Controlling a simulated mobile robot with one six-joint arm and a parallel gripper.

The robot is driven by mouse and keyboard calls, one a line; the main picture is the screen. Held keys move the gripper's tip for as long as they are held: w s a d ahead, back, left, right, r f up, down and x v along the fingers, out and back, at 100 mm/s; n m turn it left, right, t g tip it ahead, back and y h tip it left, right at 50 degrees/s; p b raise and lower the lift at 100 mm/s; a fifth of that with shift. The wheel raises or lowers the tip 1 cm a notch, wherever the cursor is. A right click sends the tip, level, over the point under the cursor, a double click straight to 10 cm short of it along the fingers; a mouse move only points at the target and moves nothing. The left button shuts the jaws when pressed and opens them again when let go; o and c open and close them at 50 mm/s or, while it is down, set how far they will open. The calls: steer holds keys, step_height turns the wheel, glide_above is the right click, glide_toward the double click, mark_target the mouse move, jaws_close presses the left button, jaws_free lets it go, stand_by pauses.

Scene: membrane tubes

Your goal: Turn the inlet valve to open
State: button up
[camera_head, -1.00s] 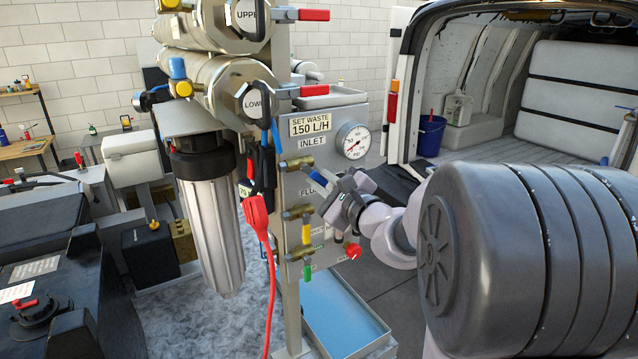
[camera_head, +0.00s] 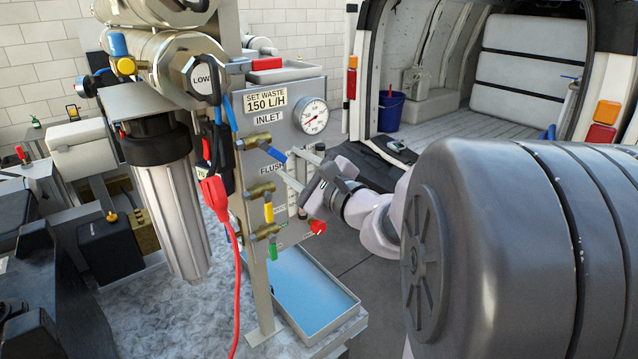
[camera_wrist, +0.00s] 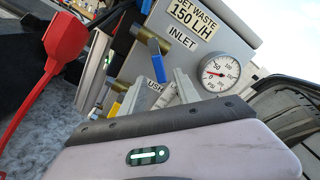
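The inlet valve (camera_head: 255,141) is a brass valve under the INLET label on the grey panel. Its blue lever (camera_head: 275,153) angles down and to the right from the brass body. In the wrist view the blue lever (camera_wrist: 159,69) hangs below the brass body and shows between my two fingers. My gripper (camera_head: 288,163) is just right of the lever's end, with its fingers apart and nothing held. In the wrist view my gripper (camera_wrist: 142,58) also shows its grey fingers spread wide. I cannot tell whether a finger touches the lever.
The yellow-handled valve (camera_head: 268,211) and green-handled valve (camera_head: 272,249) sit below. A pressure gauge (camera_head: 311,116) is on the panel at upper right. A red connector with a hose (camera_head: 215,197) hangs left of the valves. A blue tray (camera_head: 300,290) lies below.

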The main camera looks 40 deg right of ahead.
mark_target(273, 152)
steer(key=s, duration=1.1)
steer(key=shift+s+d+b, duration=0.2)
steer(key=shift+b, duration=0.2)
steer(key=shift+c, duration=0.5)
steer(key=shift+w+r+m+p, duration=0.2)
steer(key=shift+r+m+p, duration=0.15)
steer(key=shift+p, duration=0.35)
steer(key=c, duration=0.3)
steer(key=w+m+p, duration=0.1)
steer(key=m+p, duration=0.1)
steer(key=w+m+g+y+p, duration=0.1)
steer(key=m+p, duration=0.2)
steer(key=w+m+y+p, duration=0.1)
steer(key=m+p, duration=0.1)
steer(key=p, duration=0.1)
steer(key=shift+a+r+g, duration=0.15)
steer(key=shift+r+g, duration=0.25)
jaws_close()
steer(key=w+a+f+m+g+y+p, duration=0.1)
steer(key=w+f+m+p, duration=0.1)
steer(key=w+m+p, duration=0.5)
steer(key=shift+w+f+m+g+y, duration=0.3)
steer(key=shift+w+f+m, duration=0.1)
steer(key=shift+w, duration=1.85)
